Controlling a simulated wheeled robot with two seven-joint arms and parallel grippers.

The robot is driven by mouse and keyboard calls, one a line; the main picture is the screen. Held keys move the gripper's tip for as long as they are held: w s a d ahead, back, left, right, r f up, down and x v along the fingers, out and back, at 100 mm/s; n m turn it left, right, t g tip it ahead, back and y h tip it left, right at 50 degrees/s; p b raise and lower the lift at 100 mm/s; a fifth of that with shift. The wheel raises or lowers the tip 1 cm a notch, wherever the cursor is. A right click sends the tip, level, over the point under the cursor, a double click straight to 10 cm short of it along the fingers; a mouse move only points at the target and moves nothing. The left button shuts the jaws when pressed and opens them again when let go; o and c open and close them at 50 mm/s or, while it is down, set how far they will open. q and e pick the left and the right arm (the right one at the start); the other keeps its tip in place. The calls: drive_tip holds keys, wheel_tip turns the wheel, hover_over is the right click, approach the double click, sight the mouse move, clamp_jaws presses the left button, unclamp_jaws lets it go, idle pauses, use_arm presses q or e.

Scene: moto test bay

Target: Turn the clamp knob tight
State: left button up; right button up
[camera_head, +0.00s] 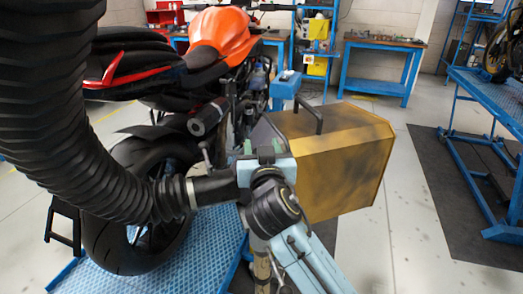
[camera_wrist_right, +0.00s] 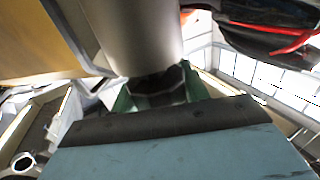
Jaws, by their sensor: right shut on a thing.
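My right gripper (camera_head: 265,151) is light blue with green finger pads, mid-picture in the head view. In the right wrist view its green fingertips (camera_wrist_right: 160,90) are shut on a small dark thing, which I take to be the clamp knob (camera_wrist_right: 160,80). The knob is mostly hidden by the fingers, and its turn angle cannot be told. A grey metal cylinder (camera_wrist_right: 130,35) is right beyond the fingertips. In the head view a thick black ribbed hose (camera_head: 50,110) ends in a dark nozzle (camera_head: 212,188) beside my gripper. My left gripper does not show.
An orange and black motorcycle (camera_head: 222,30) stands on a blue ramp (camera_head: 210,262) at the left. A yellow-brown box (camera_head: 335,160) with a black handle is close right of my gripper. A blue bench (camera_head: 375,86) is behind. Floor at the right is partly clear.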

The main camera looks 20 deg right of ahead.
idle(0.3)
drive_tip(key=o, duration=1)
drive_tip(key=shift+s, duration=0.15)
drive_tip(key=s+a+b, duration=0.1)
drive_tip(key=s+a, duration=0.1)
drive_tip(key=s, duration=1.1)
drive_tip(key=shift+a, duration=0.25)
